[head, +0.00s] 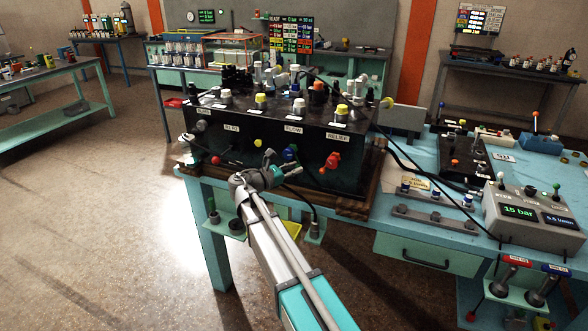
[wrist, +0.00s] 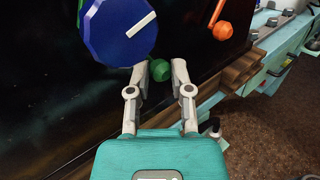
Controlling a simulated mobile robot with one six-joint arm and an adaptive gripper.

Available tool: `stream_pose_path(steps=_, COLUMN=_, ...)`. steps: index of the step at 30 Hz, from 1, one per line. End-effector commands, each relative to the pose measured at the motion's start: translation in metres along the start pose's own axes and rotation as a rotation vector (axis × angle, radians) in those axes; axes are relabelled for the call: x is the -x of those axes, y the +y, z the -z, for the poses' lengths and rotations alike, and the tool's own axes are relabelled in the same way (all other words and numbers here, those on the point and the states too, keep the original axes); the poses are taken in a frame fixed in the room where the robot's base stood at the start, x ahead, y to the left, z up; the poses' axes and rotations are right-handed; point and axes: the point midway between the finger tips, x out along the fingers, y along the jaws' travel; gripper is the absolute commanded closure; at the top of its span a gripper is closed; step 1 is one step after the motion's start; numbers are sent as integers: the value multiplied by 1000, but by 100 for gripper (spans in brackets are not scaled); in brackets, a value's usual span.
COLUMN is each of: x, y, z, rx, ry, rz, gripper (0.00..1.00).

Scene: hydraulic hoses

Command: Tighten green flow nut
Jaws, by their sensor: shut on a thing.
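The green flow nut (wrist: 159,70) shows in the wrist view on the dark front face of the block, just below a large blue knob (wrist: 118,28) with a white pointer line. My gripper (wrist: 161,66) has its two fingers on either side of this nut and is shut on it. In the head view, my gripper (head: 283,170) is at the front of the black block (head: 250,155), under the FLOW label (head: 294,130). The blue knob shows there just above the gripper (head: 290,152). The nut is hidden by my gripper in the head view.
Yellow and red knobs lie to the left. A grey readout box (head: 530,215) showing 15 bar stands right on the blue bench. Floor at left is clear.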

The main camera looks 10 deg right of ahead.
Motion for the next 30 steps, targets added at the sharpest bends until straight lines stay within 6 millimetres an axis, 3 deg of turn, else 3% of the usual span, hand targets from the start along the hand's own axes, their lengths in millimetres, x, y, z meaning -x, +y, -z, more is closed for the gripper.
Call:
stream_pose_path(steps=17, x=2, y=4, z=-1, rx=-53, ry=36, rz=4, gripper=100)
stream_pose_path(steps=30, x=11, y=18, z=-1, rx=-312, ry=207, rz=26, gripper=100)
